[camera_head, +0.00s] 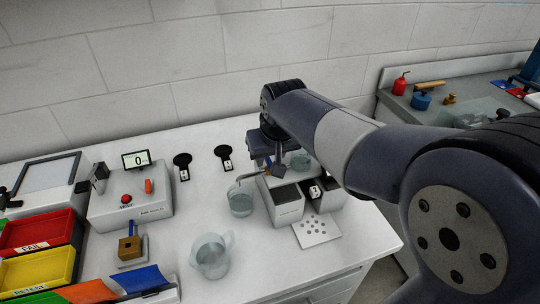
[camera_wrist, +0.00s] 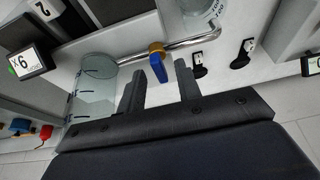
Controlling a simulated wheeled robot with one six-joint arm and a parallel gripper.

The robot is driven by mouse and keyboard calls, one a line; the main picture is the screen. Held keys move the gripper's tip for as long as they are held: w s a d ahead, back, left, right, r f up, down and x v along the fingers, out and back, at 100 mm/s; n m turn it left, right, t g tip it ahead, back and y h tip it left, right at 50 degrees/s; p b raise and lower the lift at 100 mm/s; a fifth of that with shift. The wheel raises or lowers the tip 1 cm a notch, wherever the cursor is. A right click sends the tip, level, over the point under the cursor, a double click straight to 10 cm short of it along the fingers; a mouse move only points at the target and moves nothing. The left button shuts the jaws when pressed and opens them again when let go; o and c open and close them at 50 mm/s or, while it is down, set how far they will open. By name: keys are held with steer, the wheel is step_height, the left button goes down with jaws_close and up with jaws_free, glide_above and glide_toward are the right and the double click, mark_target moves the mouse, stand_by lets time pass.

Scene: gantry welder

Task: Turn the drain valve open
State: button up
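The drain valve shows in the wrist view as a blue lever (camera_wrist: 158,69) on a yellow-brass body (camera_wrist: 156,48), set on a thin metal pipe (camera_wrist: 190,42). The lever sticks out across the pipe, toward my gripper. My gripper (camera_wrist: 160,76) is open, with one finger on each side of the lever and a gap visible beside it; I cannot tell whether its tip lies between the fingertips. In the head view my gripper (camera_head: 270,160) is over the pipe and mostly hides the valve.
A clear vessel (camera_head: 300,160) stands at the pipe's other end. Grey open boxes (camera_head: 287,208) stand close to the right. A glass jug (camera_head: 212,257) stands in front, and a meter box (camera_head: 130,200) at left.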

jaws_close()
steer(key=shift+m, duration=0.3)
steer(key=m, duration=0.2)
steer(key=m+h, duration=0.1)
steer(key=shift+a+m+h, duration=0.2)
steer(key=shift+m+h, duration=0.1)
steer(key=shift+m, duration=0.1)
steer(key=m+h, duration=0.1)
steer(key=m, duration=0.3)
steer(key=shift+a+m+h, duration=0.15)
steer(key=shift+m+h, duration=0.15)
steer(key=shift+h, duration=0.1)
steer(key=m, duration=0.2)
steer(key=m+g+h, duration=0.1)
steer(key=m, duration=0.1)
steer(key=shift+w+a+m, duration=0.1)
steer(key=shift+w+m, duration=0.05)
steer(key=shift+m, duration=0.15)
steer(key=m+g, duration=0.1)
steer(key=m, duration=0.1)
steer(key=m+h, duration=0.1)
steer(key=m, duration=0.1)
steer(key=shift+w+g+p, duration=0.15)
steer(key=shift+g+p, duration=0.2)
steer(key=shift+g, duration=0.05)
steer(key=shift+m, duration=0.3)
